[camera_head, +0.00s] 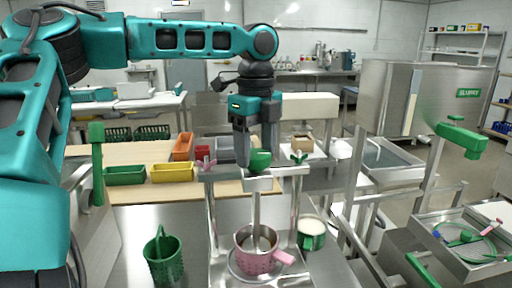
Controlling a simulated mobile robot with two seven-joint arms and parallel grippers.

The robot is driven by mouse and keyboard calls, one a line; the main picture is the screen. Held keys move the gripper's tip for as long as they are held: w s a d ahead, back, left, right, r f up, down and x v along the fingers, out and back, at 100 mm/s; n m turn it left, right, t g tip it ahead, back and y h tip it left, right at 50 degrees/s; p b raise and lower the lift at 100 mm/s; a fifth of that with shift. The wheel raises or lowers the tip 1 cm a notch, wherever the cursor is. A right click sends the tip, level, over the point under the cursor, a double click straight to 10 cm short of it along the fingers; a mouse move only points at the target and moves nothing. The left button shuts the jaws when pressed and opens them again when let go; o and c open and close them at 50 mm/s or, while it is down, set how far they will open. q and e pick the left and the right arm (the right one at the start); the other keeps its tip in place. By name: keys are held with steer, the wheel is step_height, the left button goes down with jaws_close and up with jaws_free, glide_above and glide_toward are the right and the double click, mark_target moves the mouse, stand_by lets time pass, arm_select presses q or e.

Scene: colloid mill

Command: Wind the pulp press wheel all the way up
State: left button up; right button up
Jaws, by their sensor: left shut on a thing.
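The pulp press stands at the front centre: a steel frame with two posts, a crossbar (228,184) and an upright screw (256,212). Below the screw is a pink perforated pot (260,262) with a handle to the right. A green piece at the top of the screw, which I take for the press wheel (260,161), shows only in part. My left gripper (256,152) reaches down from above and is shut on it; the fingers hide part of it. My right gripper is not in view.
A pink wing nut (206,164) and a green one (299,158) top the posts. A green basket (164,260) stands front left, a green pot (312,234) at right. Orange (182,146), yellow (172,173) and green (125,176) bins lie behind. A steel tray (468,262) is at far right.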

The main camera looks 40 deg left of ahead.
mark_target(256, 154)
arm_select(q)
steer(key=n, duration=1.3)
steer(key=shift+n, duration=0.4)
steer(key=n, duration=1.2)
steer(key=shift+n, duration=0.4)
steer(key=shift+r, duration=0.1)
steer(key=o, duration=1.1)
steer(key=shift+c, duration=0.2)
step_height(256, 154, up, 13)
